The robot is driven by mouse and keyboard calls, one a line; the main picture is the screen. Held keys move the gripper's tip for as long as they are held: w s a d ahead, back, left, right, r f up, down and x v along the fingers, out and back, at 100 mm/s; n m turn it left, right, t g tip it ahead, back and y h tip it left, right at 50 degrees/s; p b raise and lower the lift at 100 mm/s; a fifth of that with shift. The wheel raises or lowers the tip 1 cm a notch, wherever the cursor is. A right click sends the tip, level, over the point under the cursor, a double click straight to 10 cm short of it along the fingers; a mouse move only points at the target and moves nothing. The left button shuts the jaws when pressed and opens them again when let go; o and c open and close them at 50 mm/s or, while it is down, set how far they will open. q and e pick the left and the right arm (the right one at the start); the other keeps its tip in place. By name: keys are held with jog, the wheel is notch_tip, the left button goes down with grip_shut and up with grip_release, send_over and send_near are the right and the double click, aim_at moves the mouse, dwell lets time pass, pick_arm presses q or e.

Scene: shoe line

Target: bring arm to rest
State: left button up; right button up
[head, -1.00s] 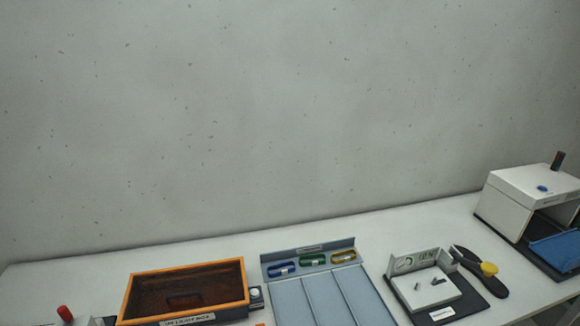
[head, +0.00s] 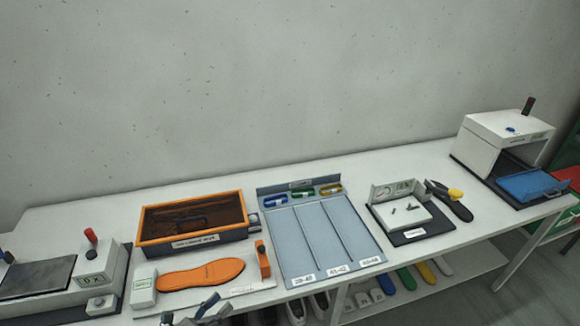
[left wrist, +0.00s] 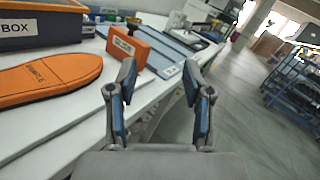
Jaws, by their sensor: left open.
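My left gripper (head: 195,310) shows at the bottom edge of the head view, just in front of the table's front edge. In the left wrist view my left gripper (left wrist: 160,95) has its two fingers spread wide with nothing between them. An orange insole (head: 200,275) lies flat on a pale board on the table, apart from the gripper. It also shows in the left wrist view (left wrist: 45,82). An orange block (head: 262,259) stands to the right of the insole. My right gripper is in neither view.
The white table (head: 390,165) holds an orange-rimmed box (head: 242,230), a grey three-lane tray (head: 307,235), a gauge stand (head: 412,238) and a white machine (head: 490,150). A lower shelf (head: 395,300) carries coloured insoles and shoes. Open floor lies in front of the table.

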pick_arm(q)
jog(key=s+a+f+n+g+y, duration=0.1)
jog(key=s+a+f+n+y, duration=0.15)
jog(key=n+y, duration=0.45)
jog(key=s+a+f+n+y, duration=0.1)
jog(key=a+f+n+y, duration=0.2)
jog(key=n, duration=0.9)
jog(key=s+a+f+n+g+y, duration=0.1)
jog(key=a+f+n+y, duration=0.3)
jog(key=n, duration=0.5)
jog(key=s+d+f+n+g+h, duration=0.1)
jog(key=s+d+f+n+g, duration=0.35)
jog(key=s, duration=0.45)
jog(key=s+d+f+n+g+h, duration=0.1)
jog(key=s+d+f+n+g, duration=0.4)
jog(key=s, duration=0.3)
notch_tip(320, 180, down, 24)
jog(key=s+a+r+g, duration=0.1)
jog(key=s+a, duration=0.1)
jog(key=s+a+f+g, duration=0.1)
jog(key=s+f, duration=1)
jog(key=f, duration=0.4)
jog(key=shift+s+a+f, duration=0.15)
jog(key=shift+s+f, duration=0.1)
jog(key=shift+f, duration=0.1)
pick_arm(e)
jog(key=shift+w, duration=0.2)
